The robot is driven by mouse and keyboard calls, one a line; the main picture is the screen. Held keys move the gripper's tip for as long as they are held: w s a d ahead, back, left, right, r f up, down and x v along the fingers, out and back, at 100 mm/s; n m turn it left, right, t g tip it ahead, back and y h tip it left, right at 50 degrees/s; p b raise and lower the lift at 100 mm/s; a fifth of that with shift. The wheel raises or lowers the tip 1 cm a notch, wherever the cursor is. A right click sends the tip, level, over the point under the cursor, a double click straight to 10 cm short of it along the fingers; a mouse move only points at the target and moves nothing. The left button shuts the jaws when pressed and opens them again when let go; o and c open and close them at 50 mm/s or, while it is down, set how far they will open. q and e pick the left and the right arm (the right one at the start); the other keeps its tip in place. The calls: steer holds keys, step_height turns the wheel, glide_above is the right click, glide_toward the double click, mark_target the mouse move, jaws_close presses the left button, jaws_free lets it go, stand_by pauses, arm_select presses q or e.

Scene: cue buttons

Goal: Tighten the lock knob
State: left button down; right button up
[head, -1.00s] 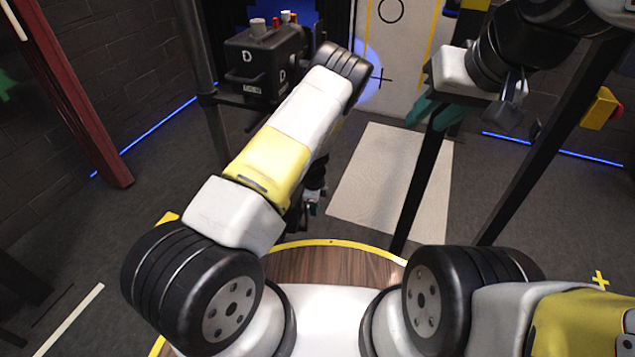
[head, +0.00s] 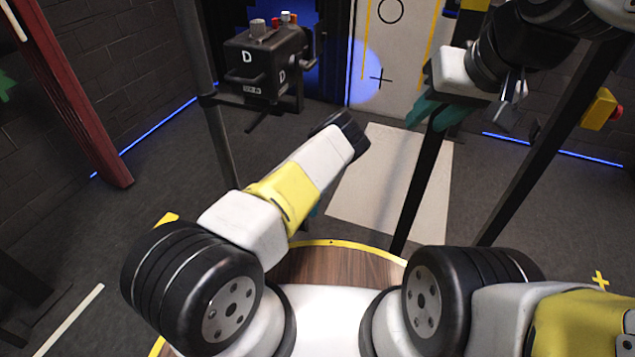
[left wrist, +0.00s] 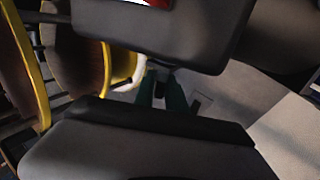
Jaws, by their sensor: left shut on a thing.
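I cannot pick out for certain which part is the lock knob. A black box (head: 262,68) marked "D" stands at the upper left in the head view, with a grey knob (head: 258,27) and small red and white knobs on top. My left gripper is mostly behind my own forearm in the head view, with only a teal sliver (head: 313,210) showing. In the left wrist view, its teal fingers (left wrist: 162,95) are partly covered by dark parts. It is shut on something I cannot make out. My right gripper (head: 437,112) hangs at the upper right, its opening unclear, away from the box.
A grey pole (head: 212,120) rises beside the box. Dark posts (head: 415,190) stand to the right, near a yellow box with a red button (head: 602,106). A pale mat (head: 375,190) lies on the floor. A red beam (head: 75,100) leans at the left.

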stand_by(0.6)
arm_select(q)
steer(key=c, duration=1.5)
jaws_free()
steer(key=v, duration=0.7)
steer(key=shift+w+r, duration=0.25)
steer(key=shift+w, duration=0.05)
